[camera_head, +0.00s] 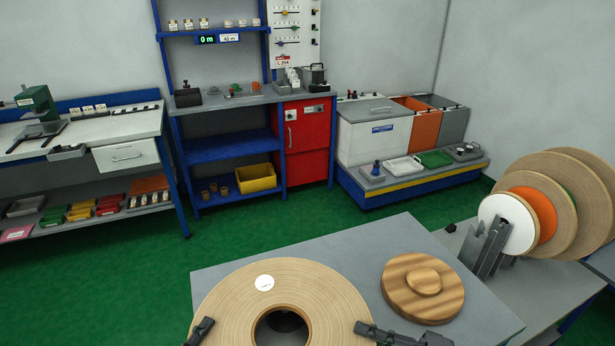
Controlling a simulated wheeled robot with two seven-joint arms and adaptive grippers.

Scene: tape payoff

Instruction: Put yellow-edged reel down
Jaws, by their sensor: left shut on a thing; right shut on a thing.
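A large tan reel (235,300) with a round white label (264,282) and a dark centre hole lies flat at the bottom of the head view, over the near left part of a grey tabletop (340,246). No clearly yellow edge shows on it. My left gripper (204,327) is shut on the reel's left rim. My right gripper (366,329) is shut on its right rim. The reel's near side is cut off by the frame. I cannot tell whether it touches the tabletop or is just above it.
A round wooden disc with a knob (423,281) lies on the tabletop right of the reel. Further right, several upright reels (565,190) stand in a row, with orange (546,214) and white (508,224) discs in front. Benches and a red cabinet (306,138) stand behind open green floor.

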